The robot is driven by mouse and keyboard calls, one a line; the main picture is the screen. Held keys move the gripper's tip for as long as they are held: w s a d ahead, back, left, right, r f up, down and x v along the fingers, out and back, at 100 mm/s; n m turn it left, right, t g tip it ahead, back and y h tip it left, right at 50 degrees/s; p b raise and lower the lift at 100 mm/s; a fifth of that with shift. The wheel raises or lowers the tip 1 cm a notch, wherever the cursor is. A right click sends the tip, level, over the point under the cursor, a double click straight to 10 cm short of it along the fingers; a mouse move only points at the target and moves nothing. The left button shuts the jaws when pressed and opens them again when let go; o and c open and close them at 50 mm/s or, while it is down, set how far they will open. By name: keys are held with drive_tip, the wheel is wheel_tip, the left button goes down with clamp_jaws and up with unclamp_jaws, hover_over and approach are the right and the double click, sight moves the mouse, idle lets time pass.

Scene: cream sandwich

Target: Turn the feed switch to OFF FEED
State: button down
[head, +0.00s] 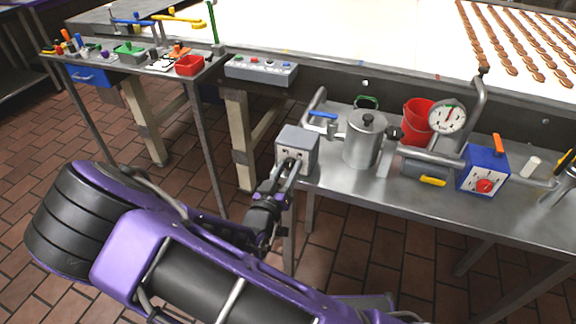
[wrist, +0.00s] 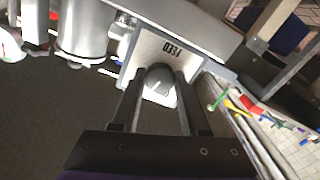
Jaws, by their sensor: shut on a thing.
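The feed switch box (head: 299,140) is a grey box at the left end of the steel table. In the wrist view its light plate (wrist: 198,58) carries the word FEED, upside down. A rounded grey switch knob (wrist: 160,80) sits on the plate. My gripper (head: 290,163) reaches the front of the box. In the wrist view my gripper (wrist: 160,90) has one finger on each side of the knob and is shut on it. The knob's pointer and any OFF mark cannot be made out.
Right of the box stand a steel pot (head: 363,145), a red bucket (head: 415,118), a dial gauge (head: 447,116) and a blue box (head: 482,170) with a red knob. A button panel (head: 261,69) is behind. A tool table (head: 140,62) stands left, with open tiled floor between.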

drive_tip(key=n+p, duration=0.2)
drive_tip(key=n, duration=0.3)
drive_tip(key=shift+r+n, duration=0.1)
drive_tip(key=shift+n, duration=0.2)
drive_tip(key=shift+n+p, duration=0.6)
drive_tip(key=shift+n, duration=1.5)
drive_tip(key=shift+c, duration=2.1)
unclamp_jaws()
drive_tip(key=shift+s, duration=0.1)
drive_tip(key=v, duration=1.7)
drive_tip(key=shift+s, duration=0.15)
drive_tip(key=shift+a, duration=0.15)
